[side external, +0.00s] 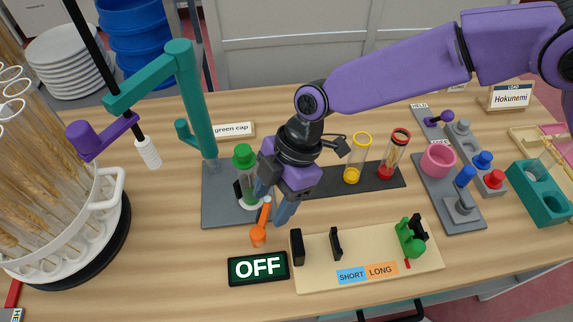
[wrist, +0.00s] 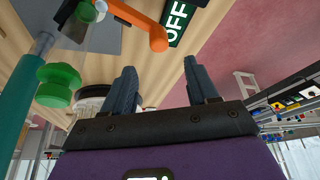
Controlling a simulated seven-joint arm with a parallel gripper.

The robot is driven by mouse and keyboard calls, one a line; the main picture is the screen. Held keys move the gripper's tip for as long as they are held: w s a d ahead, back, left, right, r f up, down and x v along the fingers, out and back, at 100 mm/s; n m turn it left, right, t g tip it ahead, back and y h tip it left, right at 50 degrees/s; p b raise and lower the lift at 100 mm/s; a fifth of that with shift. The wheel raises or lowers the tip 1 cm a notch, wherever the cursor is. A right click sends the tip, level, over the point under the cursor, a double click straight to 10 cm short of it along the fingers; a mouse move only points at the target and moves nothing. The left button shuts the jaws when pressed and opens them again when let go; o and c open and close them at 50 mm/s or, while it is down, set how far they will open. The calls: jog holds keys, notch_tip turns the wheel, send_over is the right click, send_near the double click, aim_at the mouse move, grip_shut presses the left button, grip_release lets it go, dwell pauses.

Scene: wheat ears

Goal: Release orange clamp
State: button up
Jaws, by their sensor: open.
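The orange clamp (side external: 259,232) is a lever with a knobbed end, on the grey stand base (side external: 222,213) beside the green-capped tube (side external: 243,172). In the wrist view the orange lever (wrist: 138,22) lies beyond my fingertips, toward the top. My gripper (side external: 271,204) is open and points down just right of the clamp. In the wrist view both fingers (wrist: 160,66) stand apart with nothing between them. In the side view the fingers overlap the lever's upper part, so I cannot tell whether they touch it. The green cap (wrist: 60,85) also shows in the wrist view.
A teal post (side external: 196,110) stands behind the tube, with a purple-knobbed arm. The OFF display (side external: 258,268) and a beige tray (side external: 340,283) lie in front. A dark rack holds yellow (side external: 352,172) and red-ringed tubes (side external: 392,165). A wheat holder (side external: 105,235) stands left.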

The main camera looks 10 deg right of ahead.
jog(key=v, duration=0.7)
jog(key=shift+r, duration=0.2)
jog(key=shift+d, duration=0.2)
jog(key=s+d+r+m+h, duration=0.1)
jog(key=s+d+m, duration=0.2)
jog(key=d, duration=1.1)
jog(key=s+d+r+m+t+h, duration=0.1)
jog(key=s+d+m, duration=0.3)
jog(key=d, duration=1.1)
jog(key=s+d+r+m+t+h, duration=0.1)
jog(key=s+d+m, duration=0.2)
jog(key=s+d, duration=0.6)
jog(key=d, duration=0.5)
jog(key=shift+d+r+m+h, duration=0.2)
jog(key=shift+r+m+h, duration=0.1)
